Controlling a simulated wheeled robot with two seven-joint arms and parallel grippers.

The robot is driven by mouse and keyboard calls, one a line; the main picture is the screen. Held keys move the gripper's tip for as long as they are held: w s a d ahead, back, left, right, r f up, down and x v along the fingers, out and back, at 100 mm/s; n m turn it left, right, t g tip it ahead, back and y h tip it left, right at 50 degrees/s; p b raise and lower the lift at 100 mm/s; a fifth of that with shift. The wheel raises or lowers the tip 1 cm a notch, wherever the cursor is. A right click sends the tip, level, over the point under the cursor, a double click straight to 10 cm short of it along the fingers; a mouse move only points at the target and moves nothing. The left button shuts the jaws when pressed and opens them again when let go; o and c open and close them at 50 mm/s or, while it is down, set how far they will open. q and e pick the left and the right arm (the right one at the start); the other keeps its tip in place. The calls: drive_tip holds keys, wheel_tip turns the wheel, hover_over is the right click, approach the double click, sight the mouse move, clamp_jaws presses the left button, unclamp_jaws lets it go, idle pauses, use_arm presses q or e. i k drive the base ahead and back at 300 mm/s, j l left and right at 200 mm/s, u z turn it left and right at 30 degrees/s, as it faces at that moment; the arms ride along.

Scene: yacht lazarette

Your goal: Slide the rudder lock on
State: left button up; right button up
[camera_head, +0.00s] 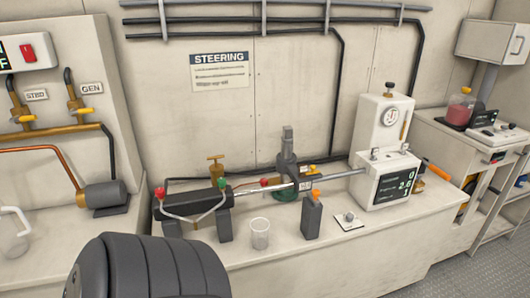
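A steering ram lies across the white bench: a black cylinder (196,203) at the left and a bright metal rod (262,188) running right from it. The rod reaches a dark green-grey upright post (287,165), which looks like the rudder stock. A small grey block with an orange top (311,219) stands upright on the bench in front of the rod, apart from it. No part is labelled rudder lock, so I cannot tell for sure which one it is. Neither of my grippers is in view.
A clear cup (260,233) and a small white plate with a knob (348,221) stand near the front. A white unit with a display (387,180) stands right. A large dark ribbed form blocks the lower left. The front right bench top is clear.

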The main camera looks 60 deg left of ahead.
sight(313, 194)
drive_tip(key=u, duration=1.55)
drive_tip(key=i+l, duration=0.1)
drive_tip(key=l, duration=0.3)
drive_tip(key=i+l, duration=0.1)
drive_tip(key=l, duration=0.3)
drive_tip(key=i+l, duration=0.1)
drive_tip(key=l, duration=0.25)
drive_tip(key=i+l, duration=0.15)
drive_tip(key=l, duration=0.25)
